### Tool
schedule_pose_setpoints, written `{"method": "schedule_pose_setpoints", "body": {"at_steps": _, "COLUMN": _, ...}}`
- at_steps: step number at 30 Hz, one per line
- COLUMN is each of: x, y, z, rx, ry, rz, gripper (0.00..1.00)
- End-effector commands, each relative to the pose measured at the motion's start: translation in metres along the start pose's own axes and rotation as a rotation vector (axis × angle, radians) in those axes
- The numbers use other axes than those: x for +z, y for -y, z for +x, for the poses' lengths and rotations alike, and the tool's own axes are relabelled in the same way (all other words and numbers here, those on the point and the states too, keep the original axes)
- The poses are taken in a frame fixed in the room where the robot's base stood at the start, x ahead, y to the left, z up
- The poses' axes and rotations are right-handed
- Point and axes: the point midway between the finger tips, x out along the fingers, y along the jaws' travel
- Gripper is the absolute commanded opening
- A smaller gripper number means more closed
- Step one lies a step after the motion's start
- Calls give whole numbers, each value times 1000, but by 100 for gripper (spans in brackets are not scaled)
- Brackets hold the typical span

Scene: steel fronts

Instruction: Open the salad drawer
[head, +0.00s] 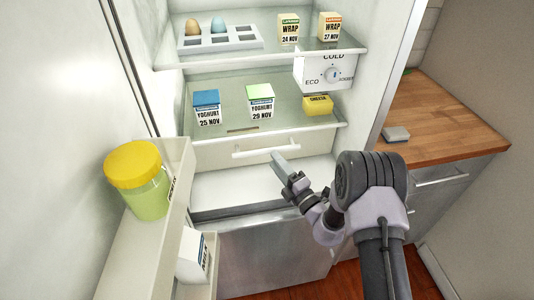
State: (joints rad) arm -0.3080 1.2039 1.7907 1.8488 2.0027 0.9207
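The salad drawer (228,158) is the white front under the lower glass shelf of the open fridge. It looks shut. Its pale bar handle (262,150) runs across the front. My gripper (279,160) reaches in from the right, with its grey tip just below the right half of the handle. I cannot tell whether it touches the handle. The fingers overlap in this view, so their gap is hidden.
The open fridge door's racks hold a yellow-lidded jar (136,169) and a milk carton (194,255) at the left. Yoghurts (207,106) and cheese (318,104) stand on the shelf above. The fridge floor (235,187) below the drawer is bare. A wooden counter (440,120) is at the right.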

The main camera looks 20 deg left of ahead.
Motion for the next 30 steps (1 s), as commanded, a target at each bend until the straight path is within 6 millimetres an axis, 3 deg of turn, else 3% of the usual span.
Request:
{"method": "schedule_pose_setpoints", "body": {"at_steps": 3, "x": -1, "y": 2, "z": 25, "rx": 2, "ry": -3, "rz": -2, "gripper": 40}}
{"method": "schedule_pose_setpoints", "body": {"at_steps": 9, "x": 0, "y": 1, "z": 52, "rx": 1, "ry": -1, "rz": -1, "gripper": 40}}
{"method": "schedule_pose_setpoints", "body": {"at_steps": 20, "x": 0, "y": 0, "z": 58, "rx": -1, "ry": -1, "rz": 0, "gripper": 40}}
{"method": "schedule_pose_setpoints", "body": {"at_steps": 26, "x": 0, "y": 0, "z": 58, "rx": -1, "ry": -1, "rz": -1, "gripper": 2}}
{"method": "schedule_pose_setpoints", "body": {"at_steps": 30, "x": 0, "y": 0, "z": 58, "rx": -1, "ry": -1, "rz": -1, "gripper": 0}}
